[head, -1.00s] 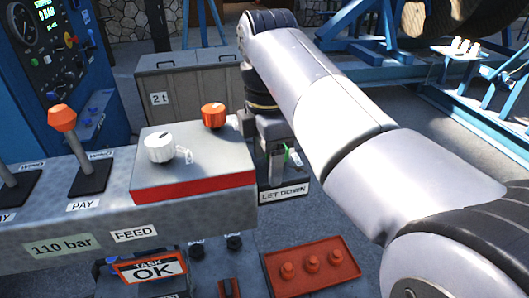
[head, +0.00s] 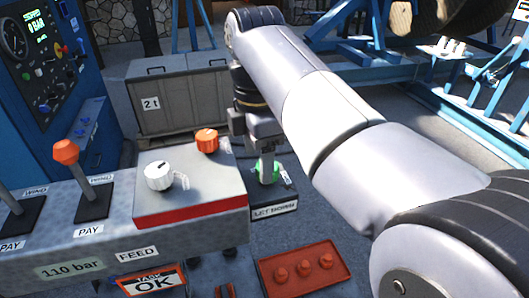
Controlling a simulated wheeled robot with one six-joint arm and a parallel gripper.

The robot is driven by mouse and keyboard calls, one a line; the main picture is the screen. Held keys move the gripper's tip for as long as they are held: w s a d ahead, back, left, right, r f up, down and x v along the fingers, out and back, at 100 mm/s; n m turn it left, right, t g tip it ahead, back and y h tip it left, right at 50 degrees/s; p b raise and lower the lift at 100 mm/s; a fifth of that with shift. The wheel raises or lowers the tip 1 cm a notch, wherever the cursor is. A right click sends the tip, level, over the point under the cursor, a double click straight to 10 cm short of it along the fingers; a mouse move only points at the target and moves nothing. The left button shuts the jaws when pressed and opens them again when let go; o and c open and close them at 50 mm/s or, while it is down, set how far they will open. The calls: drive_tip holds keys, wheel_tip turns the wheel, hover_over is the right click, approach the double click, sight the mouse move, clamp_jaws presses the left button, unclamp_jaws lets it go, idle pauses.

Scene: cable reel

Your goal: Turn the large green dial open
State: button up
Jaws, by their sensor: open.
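The green dial (head: 275,171) sits on a dark block (head: 285,192) labelled LET DOWN, to the right of the grey control box. My arm comes in from the right, and my gripper (head: 266,167) points down at the dial. The fingers are in front of and around the dial's upper part, hiding some of it. The gripper is open. I cannot tell whether a finger touches the dial, and its pointer position is hidden.
A white dial (head: 158,176) and an orange dial (head: 206,140) stand on the grey box (head: 200,187). Orange-topped levers (head: 66,151) stand left. A red tray (head: 305,272) with orange pieces lies in front. A grey chest (head: 185,95) stands behind.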

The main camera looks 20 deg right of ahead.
wheel_tip(320, 180, up, 6)
drive_tip(key=p, duration=0.6)
drive_tip(key=shift+r, duration=0.2)
drive_tip(key=shift+p, duration=0.3)
wheel_tip(320, 180, up, 8)
drive_tip(key=shift+f, duration=0.25)
idle(0.4)
